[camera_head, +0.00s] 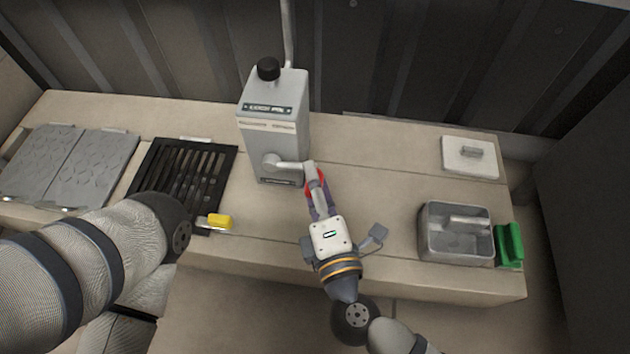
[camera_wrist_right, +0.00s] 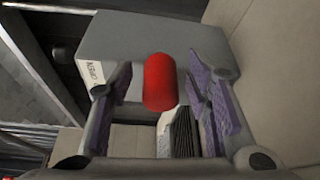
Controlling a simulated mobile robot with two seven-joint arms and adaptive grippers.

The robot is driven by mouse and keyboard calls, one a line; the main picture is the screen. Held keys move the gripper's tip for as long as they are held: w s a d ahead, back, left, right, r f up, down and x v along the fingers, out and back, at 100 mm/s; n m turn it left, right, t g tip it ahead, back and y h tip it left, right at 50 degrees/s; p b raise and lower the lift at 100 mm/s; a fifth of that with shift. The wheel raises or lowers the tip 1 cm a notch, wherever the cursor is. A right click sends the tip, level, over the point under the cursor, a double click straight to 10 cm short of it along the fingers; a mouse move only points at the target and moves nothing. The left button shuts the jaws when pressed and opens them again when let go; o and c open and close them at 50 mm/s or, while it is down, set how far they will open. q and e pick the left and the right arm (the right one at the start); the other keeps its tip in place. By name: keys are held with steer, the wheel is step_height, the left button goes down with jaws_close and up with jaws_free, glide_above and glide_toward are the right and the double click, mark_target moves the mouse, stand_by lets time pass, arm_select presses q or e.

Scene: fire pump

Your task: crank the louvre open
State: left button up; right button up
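A grey crank box (camera_head: 275,130) with a black knob on top stands at the back middle of the bench. A crank arm (camera_head: 290,165) sticks out of its front and ends in a red handle (camera_head: 315,184). The black slatted louvre (camera_head: 190,172) lies left of the box. My right gripper (camera_head: 318,190) reaches to the red handle. In the right wrist view the red handle (camera_wrist_right: 160,82) stands between the open purple-padded fingers, with gaps visible at its sides. My left arm comes in at the lower left, but its gripper does not show.
A patterned grey plate (camera_head: 70,165) lies at the far left. A yellow-handled piece (camera_head: 218,221) sits by the louvre's front corner. At the right are a grey bin (camera_head: 430,235), a green block (camera_head: 510,245) and a white lidded plate (camera_head: 469,157). The bench between box and bin is clear.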

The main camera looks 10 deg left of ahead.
step_height(320, 180, up, 10)
stand_by(0.4)
arm_select(q)
steer(key=shift+c, duration=0.3)
